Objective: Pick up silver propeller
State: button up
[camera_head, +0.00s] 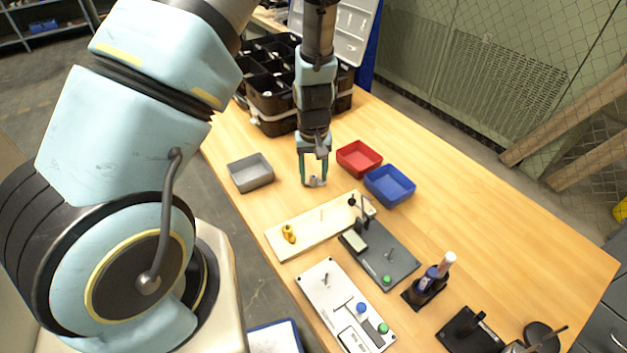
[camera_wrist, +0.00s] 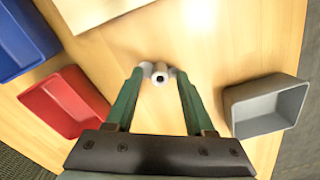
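The silver propeller (camera_wrist: 159,76) is small, with a round hub and a dark centre hole; it lies on the wooden table between my fingertips in the wrist view. In the head view, the silver propeller (camera_head: 316,181) shows as a small grey shape at the lower end of my gripper (camera_head: 313,181). My gripper points down, and its two teal fingers stand wide apart on either side of the propeller. It also shows in the wrist view (camera_wrist: 160,80). I cannot tell whether either fingertip touches the propeller.
A grey bin (camera_head: 250,173) stands left of my gripper; a red bin (camera_head: 359,158) and a blue bin (camera_head: 389,185) stand right. A cream board (camera_head: 320,222) with a yellow propeller (camera_head: 288,233) lies in front. A black organizer case (camera_head: 272,105) is behind.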

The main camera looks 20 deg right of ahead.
grip_shut()
dwell(0.4)
jog(key=shift+r, duration=0.1)
notch_tip(320, 180, up, 10)
jog(key=b, duration=0.1)
dwell(0.5)
jog(key=shift+a, duration=0.1)
